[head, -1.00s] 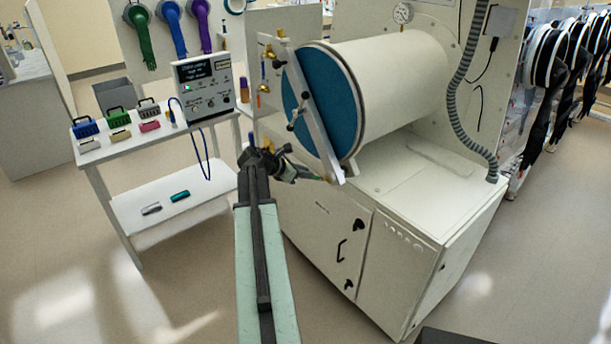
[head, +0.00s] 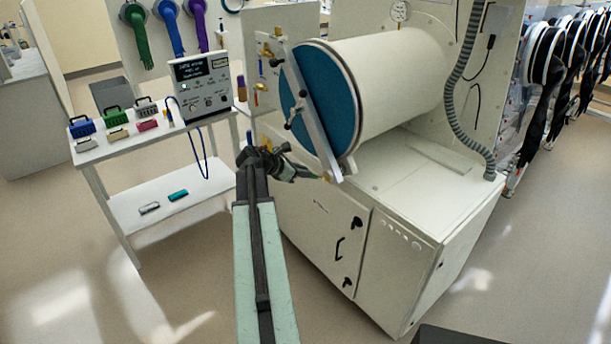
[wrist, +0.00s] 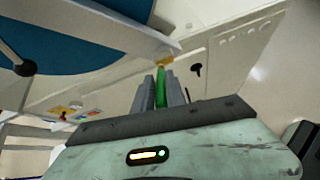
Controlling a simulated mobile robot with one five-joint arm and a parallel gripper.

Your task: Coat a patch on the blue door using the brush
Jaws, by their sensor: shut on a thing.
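The blue door (head: 338,106) is the round blue face on the end of the white cylinder, with a pale bar across it. It also shows at the upper left in the wrist view (wrist: 60,52). My gripper (head: 300,174) is just below and in front of the door's lower edge. In the wrist view, my gripper (wrist: 161,88) is shut on the brush (wrist: 160,86), whose green handle sits between the fingers. The brush's yellowish tip (wrist: 165,61) points away from me, near the lower end of the bar. I cannot tell whether it touches anything.
The pale bar (head: 312,115) with dark knobs crosses the door. A white cabinet (head: 330,240) stands below the cylinder. A white cart (head: 160,140) at left carries a control box (head: 203,85) and several small coloured blocks. Open floor lies between cart and cabinet.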

